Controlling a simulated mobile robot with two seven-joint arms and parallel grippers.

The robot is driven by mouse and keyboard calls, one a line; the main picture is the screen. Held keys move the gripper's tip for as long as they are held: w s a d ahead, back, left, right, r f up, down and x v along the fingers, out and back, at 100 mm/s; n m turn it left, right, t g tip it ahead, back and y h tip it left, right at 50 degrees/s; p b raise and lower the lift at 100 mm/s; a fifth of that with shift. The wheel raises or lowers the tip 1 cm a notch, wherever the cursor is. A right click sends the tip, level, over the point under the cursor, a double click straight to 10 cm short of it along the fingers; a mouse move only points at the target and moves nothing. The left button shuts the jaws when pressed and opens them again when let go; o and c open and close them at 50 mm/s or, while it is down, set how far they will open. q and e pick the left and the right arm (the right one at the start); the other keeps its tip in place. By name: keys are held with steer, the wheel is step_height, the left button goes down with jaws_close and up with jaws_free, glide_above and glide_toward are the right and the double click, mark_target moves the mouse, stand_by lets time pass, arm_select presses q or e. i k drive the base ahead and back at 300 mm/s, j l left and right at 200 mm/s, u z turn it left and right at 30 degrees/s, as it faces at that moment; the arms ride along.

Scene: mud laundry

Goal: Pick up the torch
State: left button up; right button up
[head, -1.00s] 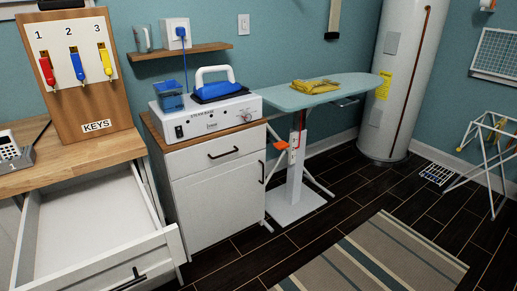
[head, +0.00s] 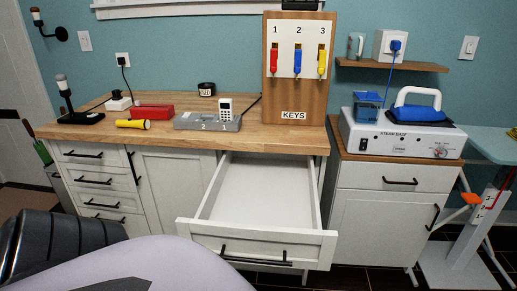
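The yellow torch (head: 133,124) lies on its side on the wooden counter (head: 270,142), near its front edge at the left. It has a dark end at its right. Nothing is holding it. Neither of my grippers shows in the head view. A pale rounded part and a black ribbed part at the bottom left seem to be my own arm or body.
A red box (head: 152,112), a black dock (head: 81,118) and a grey tray (head: 208,122) with a handset stand near the torch. An empty drawer (head: 258,248) hangs open below. A key board (head: 299,95) and a steam base (head: 402,138) are to the right.

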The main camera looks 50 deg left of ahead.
mark_target(142, 124)
steer(key=u, duration=1.65)
